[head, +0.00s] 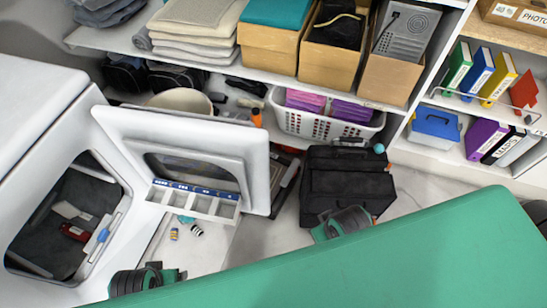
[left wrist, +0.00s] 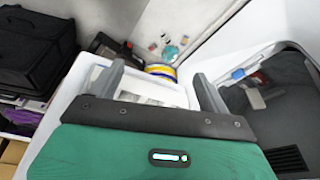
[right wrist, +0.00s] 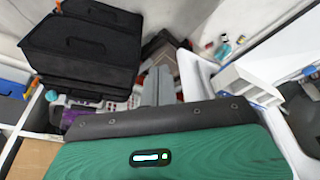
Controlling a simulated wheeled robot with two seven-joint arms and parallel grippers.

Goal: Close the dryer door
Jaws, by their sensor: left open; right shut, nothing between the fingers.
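The white dryer (head: 30,110) stands at the left of the head view. Its door (head: 250,150) is swung open, showing the dark drum opening (head: 60,220). The door has a window and a small white compartment tray with a blue labelled strip (head: 195,188) on its face. My left gripper (left wrist: 160,92) is open and empty, with the door's white edge (left wrist: 78,85) below it in the left wrist view. Part of my left gripper shows near the opening in the head view. My right gripper (right wrist: 158,88) is shut and empty, to the right of the door. Contact with the door cannot be told.
Black bags (head: 345,180) stand on the floor right of the door. Behind are a white laundry basket (head: 325,122) and shelves with cardboard boxes (head: 270,48) and folded cloths. Small bottles (head: 185,230) stand below the door. Colored binders (head: 480,70) fill the right shelf.

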